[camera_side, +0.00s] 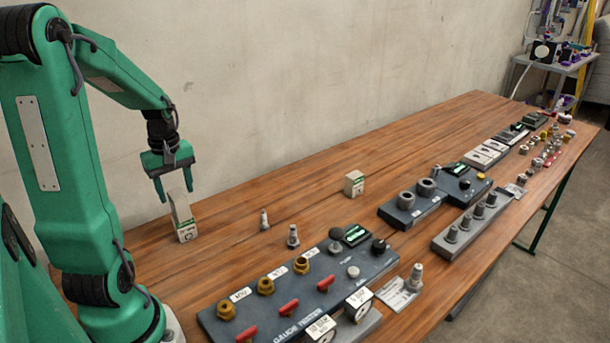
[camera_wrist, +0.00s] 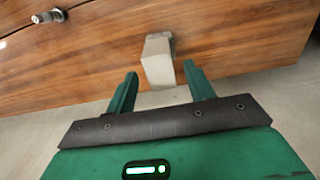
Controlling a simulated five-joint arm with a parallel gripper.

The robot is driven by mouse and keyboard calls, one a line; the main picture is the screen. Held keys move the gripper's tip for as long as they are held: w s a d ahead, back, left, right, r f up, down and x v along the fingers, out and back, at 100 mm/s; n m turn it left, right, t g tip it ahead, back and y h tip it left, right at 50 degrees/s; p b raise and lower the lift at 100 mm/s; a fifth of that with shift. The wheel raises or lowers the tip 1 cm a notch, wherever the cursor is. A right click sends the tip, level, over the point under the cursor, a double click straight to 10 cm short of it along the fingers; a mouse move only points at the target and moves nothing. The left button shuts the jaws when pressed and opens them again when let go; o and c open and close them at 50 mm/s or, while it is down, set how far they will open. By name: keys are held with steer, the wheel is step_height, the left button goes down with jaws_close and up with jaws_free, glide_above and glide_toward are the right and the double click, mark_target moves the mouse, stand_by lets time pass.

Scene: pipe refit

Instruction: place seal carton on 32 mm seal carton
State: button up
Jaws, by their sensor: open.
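A tall pale carton shape (camera_side: 182,216) stands on the table below my gripper (camera_side: 174,190) in the side view. Its lower part carries a dark printed label with green; its upper part is plain and looks slightly tilted. I cannot tell whether it is one carton or two stacked. In the wrist view the pale carton (camera_wrist: 157,62) shows just beyond and between the spread fingers of my gripper (camera_wrist: 160,74). My gripper is open and holds nothing. Another small white carton with green print (camera_side: 354,184) stands alone farther along the table.
Two small metal fittings (camera_side: 264,220) (camera_side: 293,237) stand between the cartons; one fitting (camera_wrist: 46,16) shows in the wrist view. The gauge tester panel (camera_side: 300,290) fills the front. Blocks with rings (camera_side: 412,207) and studs (camera_side: 472,222) stand right. Bare wood lies along the wall.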

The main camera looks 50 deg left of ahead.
mark_target(177, 194)
step_height(177, 194, up, 8)
stand_by(0.4)
stand_by(0.5)
steer(key=d+r+m+t, duration=0.2)
steer(key=d+m, duration=0.7)
steer(key=d, duration=0.3)
steer(key=w+d+r+m+t, duration=0.1)
steer(key=d+m+t, duration=0.2)
steer(key=d+m, duration=0.6)
steer(key=d, duration=0.4)
steer(key=shift+w+r+t, duration=0.2)
steer(key=shift+r+t, duration=0.1)
steer(key=shift+r, duration=0.1)
